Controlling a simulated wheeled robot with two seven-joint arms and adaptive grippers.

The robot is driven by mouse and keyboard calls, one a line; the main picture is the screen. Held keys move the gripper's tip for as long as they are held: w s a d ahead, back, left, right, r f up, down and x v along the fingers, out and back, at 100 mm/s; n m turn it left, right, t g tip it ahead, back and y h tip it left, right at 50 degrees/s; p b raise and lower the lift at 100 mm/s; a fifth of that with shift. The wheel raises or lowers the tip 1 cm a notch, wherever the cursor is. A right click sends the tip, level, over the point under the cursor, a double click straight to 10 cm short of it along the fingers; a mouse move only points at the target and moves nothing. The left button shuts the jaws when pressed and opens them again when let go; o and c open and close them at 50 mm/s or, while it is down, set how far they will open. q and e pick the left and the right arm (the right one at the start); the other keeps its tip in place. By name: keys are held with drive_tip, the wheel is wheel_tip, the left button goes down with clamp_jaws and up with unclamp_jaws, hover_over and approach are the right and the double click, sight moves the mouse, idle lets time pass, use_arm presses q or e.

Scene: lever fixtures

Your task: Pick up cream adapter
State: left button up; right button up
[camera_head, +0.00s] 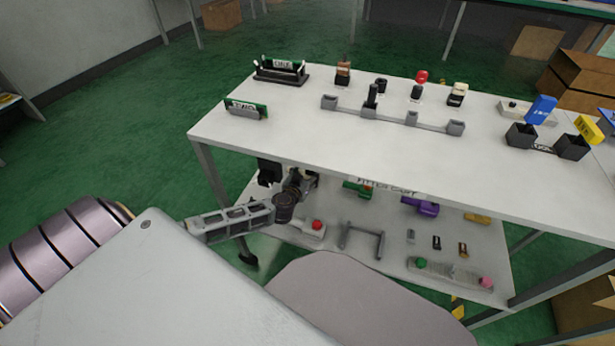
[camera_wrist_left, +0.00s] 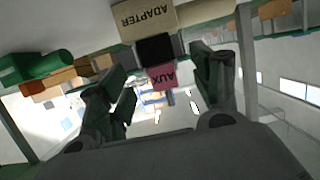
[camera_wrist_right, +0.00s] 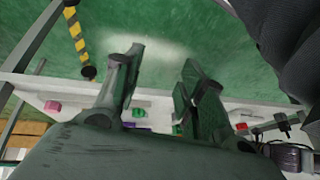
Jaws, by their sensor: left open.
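The cream adapter (camera_wrist_left: 148,20), a cream block lettered "ADAPTER", shows upside down at the top of the left wrist view. A black part (camera_wrist_left: 155,49) and a pink "AUX" block (camera_wrist_left: 162,77) appear directly below it in that picture. My left gripper (camera_wrist_left: 163,78) is open, with its fingers on either side of the black and pink parts. No finger contact is clear. In the head view, my left gripper (camera_head: 290,184) is at the left of the lower shelf, under the tabletop, and largely hides what is there. My right gripper (camera_wrist_right: 160,82) is open and empty.
The tabletop (camera_head: 300,150) overhangs the lower shelf (camera_head: 365,262). A red-button box (camera_head: 314,228), a grey bracket (camera_head: 362,240) and a purple part (camera_head: 420,206) sit on that shelf. A table leg (camera_head: 213,185) stands left of my left gripper.

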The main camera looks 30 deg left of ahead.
sight(310, 176)
use_arm(q)
drive_tip(key=shift+b+x, duration=0.75)
drive_tip(key=shift+x, duration=0.25)
drive_tip(key=shift+b+x, duration=0.6)
drive_tip(key=shift+x, duration=0.45)
use_arm(e)
wheel_tip(310, 176, down, 6)
drive_tip(key=a+t, duration=0.1)
drive_tip(key=shift+w+a+m+y, duration=0.2)
drive_tip(key=shift+m+y, duration=0.1)
drive_tip(key=shift+y, duration=0.1)
use_arm(q)
drive_tip(key=shift+d, duration=0.1)
drive_tip(key=shift+c, duration=0.3)
clamp_jaws()
use_arm(e)
drive_tip(key=shift+r, duration=0.2)
